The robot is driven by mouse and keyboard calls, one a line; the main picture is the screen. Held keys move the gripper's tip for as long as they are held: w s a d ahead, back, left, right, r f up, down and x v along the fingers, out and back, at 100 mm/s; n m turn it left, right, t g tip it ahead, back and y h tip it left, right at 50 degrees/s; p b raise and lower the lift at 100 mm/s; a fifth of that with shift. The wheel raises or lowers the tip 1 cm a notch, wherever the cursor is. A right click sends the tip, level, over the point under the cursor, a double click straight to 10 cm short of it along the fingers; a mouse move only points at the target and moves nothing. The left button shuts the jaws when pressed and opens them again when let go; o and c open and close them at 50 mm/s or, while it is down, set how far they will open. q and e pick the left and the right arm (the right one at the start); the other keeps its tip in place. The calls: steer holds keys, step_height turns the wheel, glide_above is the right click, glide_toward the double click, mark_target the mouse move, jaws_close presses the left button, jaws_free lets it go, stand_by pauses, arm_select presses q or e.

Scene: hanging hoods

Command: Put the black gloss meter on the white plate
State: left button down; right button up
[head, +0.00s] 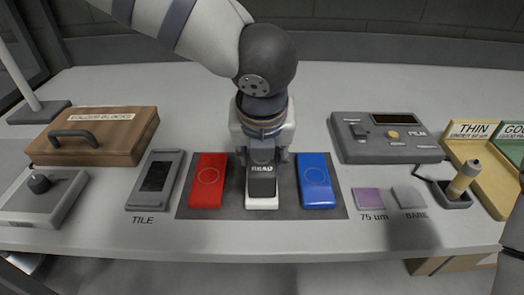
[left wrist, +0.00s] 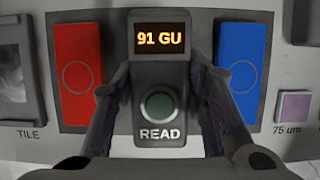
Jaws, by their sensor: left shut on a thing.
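The black gloss meter (head: 262,181) stands at the middle of the dark mat, between the red plate (head: 207,181) and the blue plate (head: 316,181). My left gripper (head: 264,158) is shut on it from above. In the left wrist view the meter (left wrist: 160,75) shows a lit "91 GU" display and a green READ button between my fingers. The white plate (head: 262,204) is directly below the meter, with its front end showing; the rest is hidden. I cannot tell whether the meter touches it. My right gripper is not clearly seen.
A tile holder (head: 155,178) and a wooden colour blocks case (head: 95,140) are at the left. A grey film gauge (head: 386,137) stands back right, with a purple square (head: 368,198), a bare grey square (head: 408,196) and yellow tray (head: 480,185) nearby.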

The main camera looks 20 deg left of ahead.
arm_select(q)
steer(key=c, duration=0.9)
jaws_free()
steer(key=shift+f, duration=0.1)
